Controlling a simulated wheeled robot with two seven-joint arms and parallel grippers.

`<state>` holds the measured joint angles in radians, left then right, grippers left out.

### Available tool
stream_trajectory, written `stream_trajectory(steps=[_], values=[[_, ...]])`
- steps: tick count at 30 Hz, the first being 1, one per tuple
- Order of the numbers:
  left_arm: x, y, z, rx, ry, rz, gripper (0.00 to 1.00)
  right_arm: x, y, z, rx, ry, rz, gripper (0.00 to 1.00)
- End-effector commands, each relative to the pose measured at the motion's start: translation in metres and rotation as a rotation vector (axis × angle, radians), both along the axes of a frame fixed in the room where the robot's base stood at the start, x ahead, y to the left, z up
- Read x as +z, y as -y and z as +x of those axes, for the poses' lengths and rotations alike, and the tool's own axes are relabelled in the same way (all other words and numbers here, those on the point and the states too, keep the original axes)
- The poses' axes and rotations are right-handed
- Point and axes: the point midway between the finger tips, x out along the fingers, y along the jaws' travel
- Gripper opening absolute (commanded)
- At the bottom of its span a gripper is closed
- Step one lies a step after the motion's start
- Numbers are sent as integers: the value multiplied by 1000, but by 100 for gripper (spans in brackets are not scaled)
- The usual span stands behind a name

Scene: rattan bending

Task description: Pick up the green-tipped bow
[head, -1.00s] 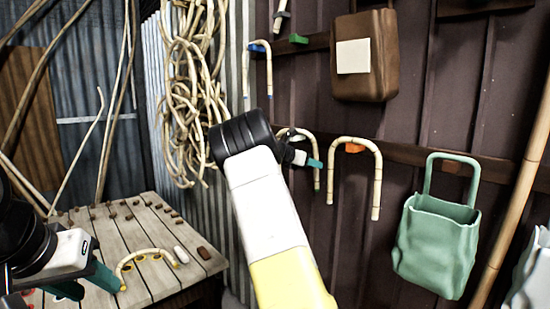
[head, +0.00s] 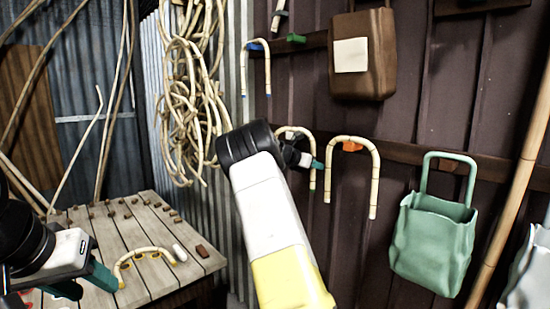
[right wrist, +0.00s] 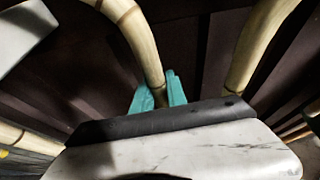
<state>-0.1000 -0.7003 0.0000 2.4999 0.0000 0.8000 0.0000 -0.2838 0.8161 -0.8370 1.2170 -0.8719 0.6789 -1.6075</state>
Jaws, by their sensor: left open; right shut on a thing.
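The bow in my right gripper is a pale, jointed cane arch (head: 297,129) on the dark wall; its right leg runs down past the fingers. My right gripper (head: 317,165) is shut on this right leg. In the right wrist view, the teal fingertips (right wrist: 158,92) close around the cane (right wrist: 135,32). The left leg is mostly hidden behind my wrist. My left gripper (head: 85,284) is open and empty over the wooden table (head: 150,215), at the lower left.
Another cane bow (head: 376,180) hangs on an orange peg (head: 351,146) just right. A blue-tipped bow (head: 268,70) hangs upper left, near a green peg (head: 296,39). A brown bag (head: 375,80) and a green bag (head: 435,245) hang on the wall. A curved cane piece (head: 150,249) lies on the table.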

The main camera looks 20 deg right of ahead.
Motion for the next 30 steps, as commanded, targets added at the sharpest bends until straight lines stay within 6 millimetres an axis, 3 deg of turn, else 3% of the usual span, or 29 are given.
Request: stream_trajectory(steps=[8,17,30], values=[[0,0,0,0,0,0,43,6,0,0,0,3,0,0],[0,0,0,0,0,0,43,40,0,0,0,7,1,0],[0,0,0,0,0,0,43,46,-86,-63,6,2,3,0]])
